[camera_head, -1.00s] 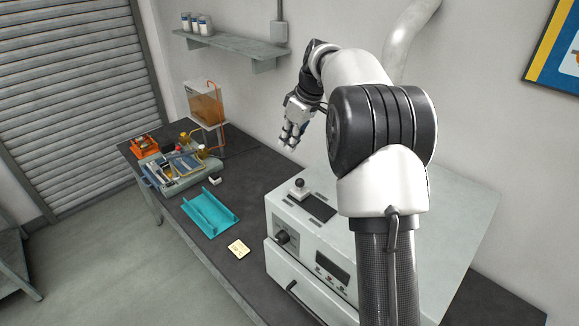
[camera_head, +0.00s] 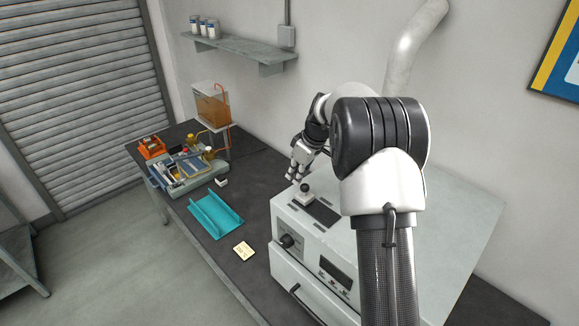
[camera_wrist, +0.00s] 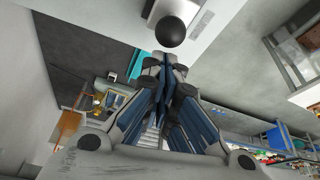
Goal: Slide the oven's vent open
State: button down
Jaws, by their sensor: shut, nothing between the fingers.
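The white oven (camera_head: 300,232) stands on the dark bench. On its top is the vent, a small plate with an upright knob (camera_head: 305,187) beside a dark slot (camera_head: 322,213). In the wrist view the knob shows as a black ball (camera_wrist: 171,31) just beyond my fingertips. My gripper (camera_head: 295,179) is above the back left of the oven top, close to the knob. In the wrist view my gripper (camera_wrist: 164,62) has its fingers together with nothing between them. I cannot tell from the head view whether it touches the knob.
A winding machine (camera_head: 187,172) and an amber tank (camera_head: 211,106) stand further back. A wall shelf (camera_head: 240,46) and a pipe (camera_head: 408,55) are behind.

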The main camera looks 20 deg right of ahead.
jog(key=shift+f, duration=0.2)
jog(key=s+d+b, duration=0.1)
jog(key=s+b, duration=0.1)
jog(key=s, duration=0.1)
jog(key=s+d+b, duration=0.1)
jog(key=s+b, duration=0.1)
jog(key=s, duration=0.1)
jog(key=s+d+b, duration=0.1)
jog(key=s+b, duration=0.1)
jog(key=s, duration=0.1)
jog(key=shift+d, duration=0.4)
jog(key=shift+a, duration=0.1)
